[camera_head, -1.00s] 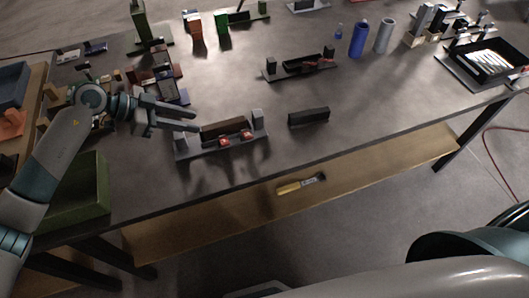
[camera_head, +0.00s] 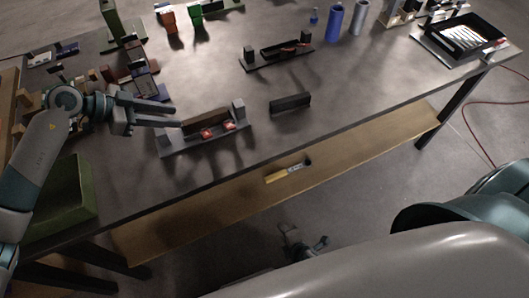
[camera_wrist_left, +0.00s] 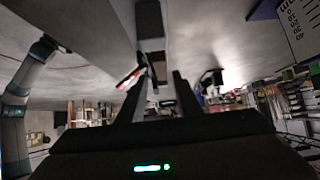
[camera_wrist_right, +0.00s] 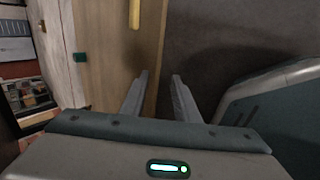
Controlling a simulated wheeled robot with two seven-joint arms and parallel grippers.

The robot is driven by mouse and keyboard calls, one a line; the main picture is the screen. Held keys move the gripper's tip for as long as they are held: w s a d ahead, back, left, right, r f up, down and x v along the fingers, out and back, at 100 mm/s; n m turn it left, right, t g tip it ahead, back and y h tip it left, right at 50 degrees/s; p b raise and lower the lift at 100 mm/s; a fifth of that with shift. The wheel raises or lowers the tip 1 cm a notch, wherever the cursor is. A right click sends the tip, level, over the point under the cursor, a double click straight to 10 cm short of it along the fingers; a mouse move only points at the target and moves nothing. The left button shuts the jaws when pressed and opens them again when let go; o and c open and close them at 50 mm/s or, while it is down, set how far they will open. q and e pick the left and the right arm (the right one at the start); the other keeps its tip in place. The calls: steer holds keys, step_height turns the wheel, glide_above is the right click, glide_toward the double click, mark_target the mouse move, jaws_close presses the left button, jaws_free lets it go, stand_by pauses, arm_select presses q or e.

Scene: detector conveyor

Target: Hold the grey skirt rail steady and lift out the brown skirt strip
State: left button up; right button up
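The grey skirt rail (camera_head: 202,143) lies on the table near its front edge, with an upright block at each end. The brown skirt strip (camera_head: 206,120) sits along it between the blocks, behind two red pieces (camera_head: 207,134). My left gripper (camera_head: 181,116) is open at the rail's left end. In the left wrist view its parted fingers (camera_wrist_left: 157,85) point toward the rail, with one red piece (camera_wrist_left: 131,77) beside them; contact cannot be told. My right gripper (camera_head: 303,240) is low in front of the table, away from the rail. The right wrist view shows its fingers (camera_wrist_right: 160,85) apart and empty.
A dark bar (camera_head: 290,103) lies just right of the rail. Another fixture (camera_head: 278,54) stands behind it. A green bin (camera_head: 60,205) is at the front left. A yellow-handled tool (camera_head: 284,173) lies on the wooden lower shelf (camera_head: 350,150). The table's front right is clear.

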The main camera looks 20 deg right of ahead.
mark_target(241, 110)
steer(key=w+a+r+n+t, duration=0.2)
steer(key=w+r+n+t, duration=0.15)
steer(key=r, duration=1.15)
steer(key=w+a+r+n+t, duration=0.25)
steer(key=w+r, duration=0.25)
steer(key=r, duration=0.9)
steer(key=w+a+r+n+t, duration=0.1)
steer(key=w+r+n+t, duration=0.3)
steer(key=r, duration=1.1)
steer(key=d+f+n, duration=0.1)
steer(key=f+n, duration=0.3)
steer(key=n, duration=0.1)
steer(key=d+f+n+y, duration=0.1)
steer(key=f+n, duration=0.1)
steer(key=n, duration=0.1)
steer(key=shift+d+f, duration=0.25)
steer(key=shift+d, duration=0.05)
steer(key=w, duration=1.1)
steer(key=w+a, duration=0.1)
steer(key=w, duration=0.5)
steer(key=shift+w, duration=0.15)
